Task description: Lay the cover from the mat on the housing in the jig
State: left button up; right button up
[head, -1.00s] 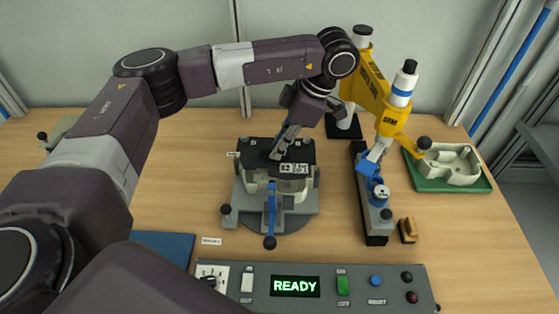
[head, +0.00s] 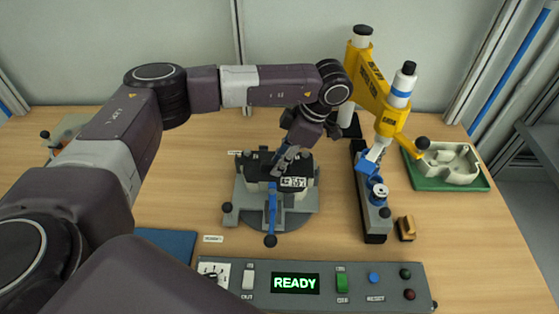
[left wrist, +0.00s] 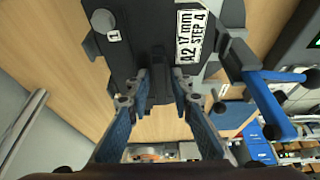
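The cover (head: 262,171) is a black plate with a white printed label. It is at the top of the pale housing (head: 309,183) in the grey jig (head: 247,206); whether it is fully seated I cannot tell. In the left wrist view the cover (left wrist: 130,35) shows its label and a raised black rib. My left gripper (head: 280,168) reaches down to the cover's middle. In the left wrist view its fingers (left wrist: 160,82) stand on both sides of the rib and appear closed on it. Most of the housing is hidden. My right gripper is not in view.
A blue mat (head: 165,243) lies at the left front, bare where visible. A blue-handled lever (head: 271,207) stands at the jig's front. A yellow press arm (head: 375,90) stands to the right. A green tray (head: 450,184) holds a pale part. A control panel showing READY (head: 325,300) lies in front.

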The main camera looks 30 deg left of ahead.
pick_arm(q)
jog(key=shift+o, duration=0.6)
jog(key=shift+r, duration=0.1)
jog(key=shift+r, duration=0.2)
jog(key=b+v, duration=0.2)
jog(key=v, duration=0.2)
jog(key=shift+w+d+r, duration=0.1)
jog(key=shift+w+d, duration=0.05)
jog(key=v, duration=0.7)
jog(key=shift+r, duration=0.3)
